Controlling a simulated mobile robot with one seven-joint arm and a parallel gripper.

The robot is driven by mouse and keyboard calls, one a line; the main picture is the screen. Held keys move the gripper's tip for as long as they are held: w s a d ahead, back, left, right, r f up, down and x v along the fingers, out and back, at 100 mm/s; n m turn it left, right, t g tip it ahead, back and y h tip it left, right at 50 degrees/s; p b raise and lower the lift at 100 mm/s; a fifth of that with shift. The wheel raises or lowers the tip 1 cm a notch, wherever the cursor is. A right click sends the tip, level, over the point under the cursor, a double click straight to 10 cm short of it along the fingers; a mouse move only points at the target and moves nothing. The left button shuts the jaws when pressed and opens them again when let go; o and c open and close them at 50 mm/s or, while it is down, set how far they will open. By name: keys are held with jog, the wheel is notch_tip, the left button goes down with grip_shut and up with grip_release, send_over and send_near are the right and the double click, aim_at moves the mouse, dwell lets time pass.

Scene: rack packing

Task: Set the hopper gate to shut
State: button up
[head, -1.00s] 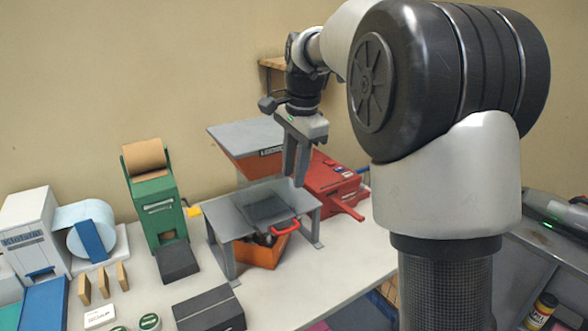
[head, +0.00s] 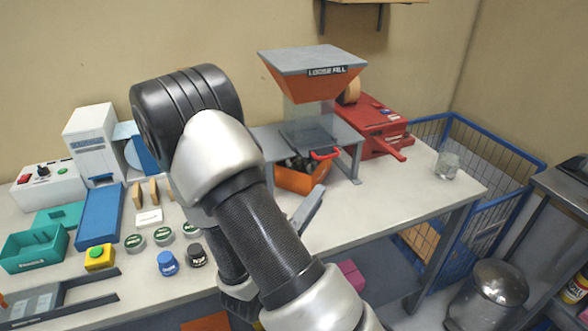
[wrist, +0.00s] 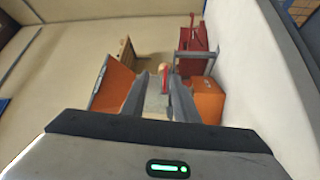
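The hopper (head: 312,75) is an orange funnel with a grey lid and a "LOOSE FILL" label, above a grey stand at the back of the table. Its gate is a dark grey plate (head: 305,135) on the stand, with a red handle (head: 325,155) at the front edge. In the wrist view the red handle (wrist: 164,72) appears between and beyond my fingertips, with the orange hopper (wrist: 112,85) at left. My gripper (wrist: 160,92) is open and empty, apart from the handle. In the head view my arm hides most of it; a grey finger (head: 308,208) shows before the stand.
An orange bin (head: 302,180) sits under the stand. A red machine (head: 375,128) with a lever stands right of it. A glass jar (head: 447,165) is near the table's right end, beside a blue wire cage (head: 490,155). Tins and trays fill the left side.

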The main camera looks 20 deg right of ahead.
jog(key=w+d+n+t+y+b, duration=0.1)
jog(key=w+d+n+t+b, duration=0.1)
jog(key=w+d, duration=0.8)
jog(key=shift+w+d+r+y, duration=0.3)
jog(key=shift+w+r+y, duration=0.15)
jog(key=shift+w, duration=0.65)
grip_shut()
dwell(0.7)
